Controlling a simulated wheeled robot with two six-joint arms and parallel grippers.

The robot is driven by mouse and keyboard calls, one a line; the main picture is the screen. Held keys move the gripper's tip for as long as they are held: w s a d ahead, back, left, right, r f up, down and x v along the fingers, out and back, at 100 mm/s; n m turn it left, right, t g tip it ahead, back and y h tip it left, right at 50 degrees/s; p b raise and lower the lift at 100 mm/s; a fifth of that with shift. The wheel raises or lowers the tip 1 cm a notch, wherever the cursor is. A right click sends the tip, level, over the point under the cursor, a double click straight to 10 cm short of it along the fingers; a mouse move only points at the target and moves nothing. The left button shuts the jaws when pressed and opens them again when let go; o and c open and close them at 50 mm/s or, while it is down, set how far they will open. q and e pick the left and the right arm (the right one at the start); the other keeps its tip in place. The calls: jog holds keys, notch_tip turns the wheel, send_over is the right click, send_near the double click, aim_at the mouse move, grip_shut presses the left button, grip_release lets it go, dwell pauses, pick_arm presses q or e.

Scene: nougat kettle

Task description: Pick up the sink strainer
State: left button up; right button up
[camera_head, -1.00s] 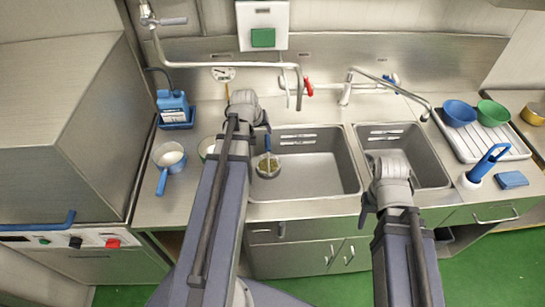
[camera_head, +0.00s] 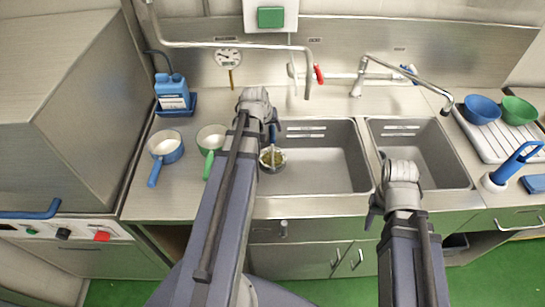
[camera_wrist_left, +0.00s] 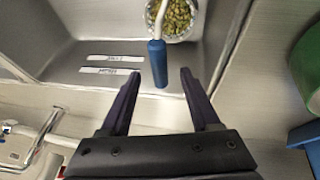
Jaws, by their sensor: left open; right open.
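The sink strainer is a round metal cup (camera_head: 272,158) with a blue-tipped handle and green-brown bits inside. It is at the left side of the left sink basin (camera_head: 330,172). In the left wrist view the strainer cup (camera_wrist_left: 180,18) is at the top, cut off by the frame edge, and its blue handle (camera_wrist_left: 157,60) points toward my gripper. My left gripper (camera_wrist_left: 158,80) is open, with the handle's end appearing between its fingertips; I cannot tell the depth gap. My right gripper (camera_head: 374,208) is open and empty near the front edge of the right basin (camera_head: 440,178).
Two small pans stand left of the sink: a blue one (camera_head: 166,146) and a green-handled one (camera_head: 211,138). A blue bottle (camera_head: 172,92) stands behind them. Faucets (camera_head: 308,75) reach over the basins. Bowls (camera_head: 482,109) sit on a drainboard at right.

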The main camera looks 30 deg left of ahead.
pick_arm(q)
jog(key=shift+b+x, duration=3.1)
jog(key=shift+x, duration=0.55)
jog(key=shift+s+d, duration=0.15)
jog(key=shift+s, duration=0.05)
grip_shut()
